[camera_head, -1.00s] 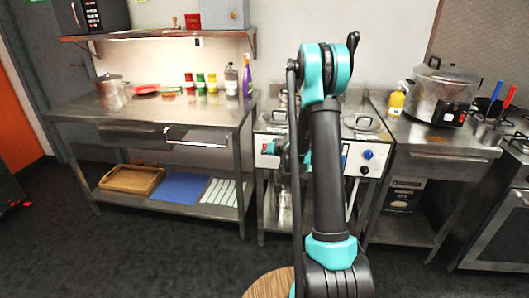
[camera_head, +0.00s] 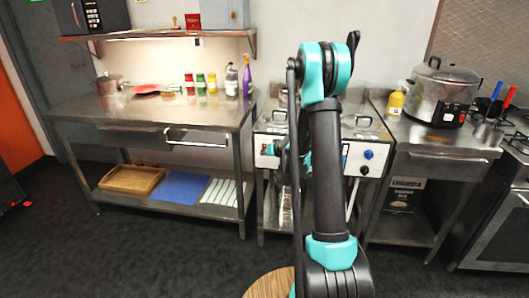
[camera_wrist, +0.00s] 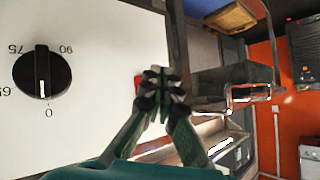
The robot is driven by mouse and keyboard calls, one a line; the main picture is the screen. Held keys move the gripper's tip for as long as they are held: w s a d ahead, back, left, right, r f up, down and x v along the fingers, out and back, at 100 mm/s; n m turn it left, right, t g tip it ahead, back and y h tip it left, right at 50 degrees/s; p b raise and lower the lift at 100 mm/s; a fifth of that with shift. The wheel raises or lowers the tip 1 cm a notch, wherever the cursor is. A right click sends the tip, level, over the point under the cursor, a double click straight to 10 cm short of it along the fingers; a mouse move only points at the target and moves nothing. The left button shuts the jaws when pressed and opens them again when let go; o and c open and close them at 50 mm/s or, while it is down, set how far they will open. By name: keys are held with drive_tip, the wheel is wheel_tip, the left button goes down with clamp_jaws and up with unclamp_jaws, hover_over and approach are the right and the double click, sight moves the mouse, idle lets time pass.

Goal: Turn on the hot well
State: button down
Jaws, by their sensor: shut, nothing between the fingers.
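The hot well (camera_head: 275,119) is a steel unit with lidded wells and a white front panel, partly hidden behind my arm. In the wrist view its white panel (camera_wrist: 95,35) fills the left side. A black knob (camera_wrist: 42,72) there is marked 0, 65, 75 and 90, with its white line toward 0. A small red part (camera_wrist: 138,86) shows on the panel beside the fingers, mostly covered by them. My gripper (camera_wrist: 160,78) is shut and empty at the panel, right of the knob; contact cannot be told. In the head view it is partly hidden by my arm.
A steel table (camera_head: 165,112) with bottles and a pot stands to the left. A counter (camera_head: 430,138) with a large cooker (camera_head: 440,92) stands to the right.

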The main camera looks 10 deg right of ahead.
drive_tip(key=shift+s, duration=0.2)
drive_tip(key=shift+s+a+r, duration=0.1)
drive_tip(key=shift+s+a, duration=0.15)
drive_tip(key=shift+s, duration=0.55)
drive_tip(key=shift+s+a+r, duration=0.15)
drive_tip(key=shift+s+a, duration=0.15)
drive_tip(key=shift+s, duration=0.45)
drive_tip(key=shift+s+a+r, duration=0.1)
drive_tip(key=shift+s+a, duration=0.15)
drive_tip(key=shift+s, duration=0.55)
drive_tip(key=s+r+g+h, duration=0.1)
drive_tip(key=s+r+g, duration=0.25)
drive_tip(key=s, duration=1.45)
drive_tip(key=s+d+f+g+h, duration=0.1)
drive_tip(key=s+d, duration=0.1)
drive_tip(key=s, duration=0.8)
drive_tip(key=s+d+f+g+h, duration=0.1)
drive_tip(key=s+d+h, duration=0.1)
drive_tip(key=s, duration=0.9)
drive_tip(key=shift+s+m+g, duration=0.25)
drive_tip(key=shift+m+g, duration=0.1)
drive_tip(key=shift+m, duration=0.05)
drive_tip(key=c, duration=2.2)
unclamp_jaws()
drive_tip(key=shift+f, duration=0.1)
